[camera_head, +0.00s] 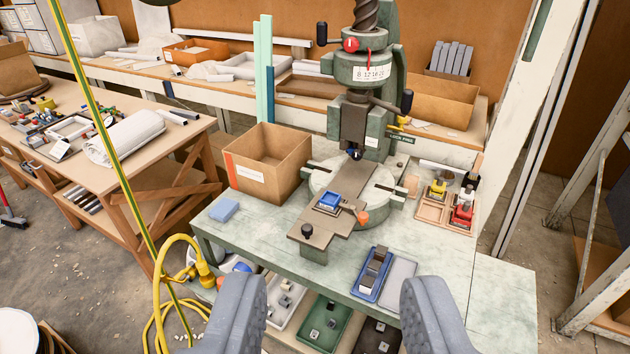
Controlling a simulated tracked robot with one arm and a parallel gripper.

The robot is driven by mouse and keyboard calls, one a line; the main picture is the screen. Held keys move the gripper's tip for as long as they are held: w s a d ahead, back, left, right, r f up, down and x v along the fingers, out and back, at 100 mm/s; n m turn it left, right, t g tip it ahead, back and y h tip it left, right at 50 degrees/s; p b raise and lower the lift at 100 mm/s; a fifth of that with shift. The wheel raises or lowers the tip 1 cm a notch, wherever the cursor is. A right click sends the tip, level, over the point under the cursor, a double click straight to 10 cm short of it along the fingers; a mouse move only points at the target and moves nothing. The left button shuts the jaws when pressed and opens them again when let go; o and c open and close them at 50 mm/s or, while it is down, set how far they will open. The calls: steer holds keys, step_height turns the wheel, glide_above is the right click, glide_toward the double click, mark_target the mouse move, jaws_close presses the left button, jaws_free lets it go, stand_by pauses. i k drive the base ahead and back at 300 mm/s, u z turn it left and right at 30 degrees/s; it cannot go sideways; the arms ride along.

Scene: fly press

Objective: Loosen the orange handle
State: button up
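The fly press (357,130) stands on a pale green bench (240,240). A small orange knob (362,218), which looks like the orange handle, sits at the right edge of the brown slide plate (325,232) in front of the round press base. A blue fixture (329,202) sits on the plate just left of it. My gripper (338,283) is open and empty, its two grey fingers at the bottom of the view, in front of the bench and well short of the orange knob.
A cardboard box (268,162) stands left of the press. A blue tray (371,274) lies at the front edge; a wooden tray with yellow and red parts (449,207) is at right. A yellow hose (178,245) hangs left. A black knob (306,230) stands on the plate's front end.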

mark_target(362, 218)
steer(key=i, duration=1.2)
steer(key=z, duration=0.3)
